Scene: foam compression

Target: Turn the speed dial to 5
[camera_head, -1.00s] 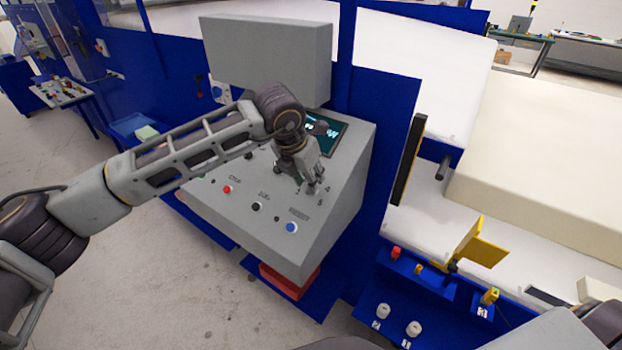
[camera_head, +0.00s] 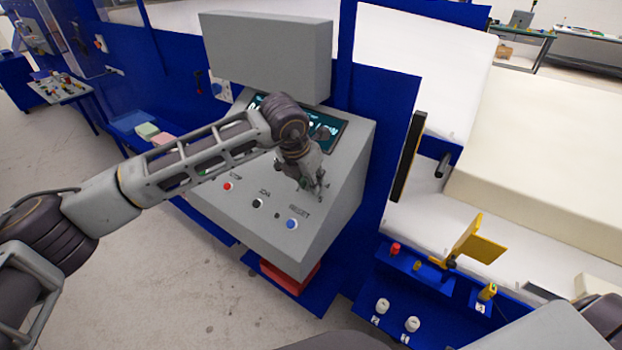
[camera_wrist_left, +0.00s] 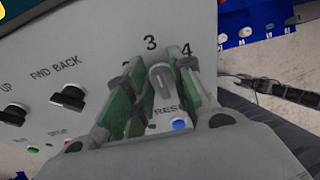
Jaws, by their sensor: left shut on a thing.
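The speed dial (camera_wrist_left: 160,78) is a small grey knob on the sloped grey control panel. In the left wrist view it stands between the green finger pads of my left gripper (camera_wrist_left: 158,95), which is shut on it. A printed 3 is just above the knob and a 4 to its upper right; a digit to the left is partly covered by a finger. The knob's exact setting is hard to tell. In the head view my left gripper (camera_head: 314,188) is at the panel's right side and hides the dial. My right gripper is not in view.
The control panel (camera_head: 335,225) also carries a red button (camera_head: 227,186), a black knob (camera_head: 257,203) and a blue reset button (camera_head: 292,224) near the gripper. A screen (camera_head: 330,125) lies behind the wrist. A blue upright panel (camera_head: 380,130) stands to the right.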

